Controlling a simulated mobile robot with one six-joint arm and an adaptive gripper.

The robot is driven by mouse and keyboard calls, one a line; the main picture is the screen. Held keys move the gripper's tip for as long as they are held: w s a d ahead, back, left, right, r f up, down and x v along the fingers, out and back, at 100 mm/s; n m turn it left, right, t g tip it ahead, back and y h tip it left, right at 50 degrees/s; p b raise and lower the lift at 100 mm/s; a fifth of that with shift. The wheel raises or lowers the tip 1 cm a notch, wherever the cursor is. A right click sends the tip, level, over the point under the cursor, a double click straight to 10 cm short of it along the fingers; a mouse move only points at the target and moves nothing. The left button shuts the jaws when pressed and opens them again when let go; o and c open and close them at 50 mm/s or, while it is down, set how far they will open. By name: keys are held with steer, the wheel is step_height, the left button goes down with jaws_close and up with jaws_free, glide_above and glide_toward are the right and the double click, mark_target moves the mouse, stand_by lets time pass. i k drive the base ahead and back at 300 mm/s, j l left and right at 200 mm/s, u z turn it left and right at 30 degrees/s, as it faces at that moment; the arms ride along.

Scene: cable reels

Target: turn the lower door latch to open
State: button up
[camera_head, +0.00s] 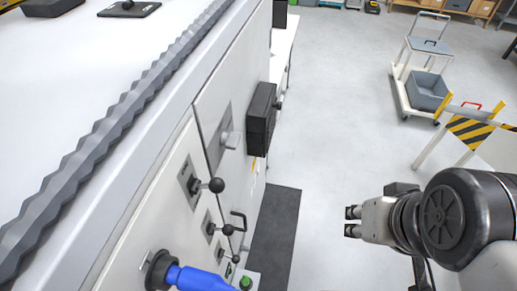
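The white cabinet front (160,215) runs down the left. On it are levers with black ball ends: an upper one (216,185), a middle one (228,230) and a low one (236,258), each on a small grey plate. A light grey knob (230,139) sits on a grey plate higher up. I cannot tell which of these is the lower door latch. My gripper (351,222) is at the right, over the floor, pointing left toward the cabinet. It is clear of the levers, with a small gap between its dark fingertips, and empty.
A black box (262,118) juts from the cabinet, and a black bar handle (238,222) is near the levers. A blue grip (195,279) sticks out at the bottom. A dark mat (273,235) lies alongside. A striped barrier (470,130) and a trolley (412,85) stand right; the middle floor is clear.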

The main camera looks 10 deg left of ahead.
mark_target(243, 248)
steer(key=l+u, duration=0.1)
steer(key=u, duration=0.35)
steer(key=l+u, duration=0.15)
steer(key=u, duration=0.3)
steer(key=l+u, duration=0.1)
steer(key=u, duration=0.35)
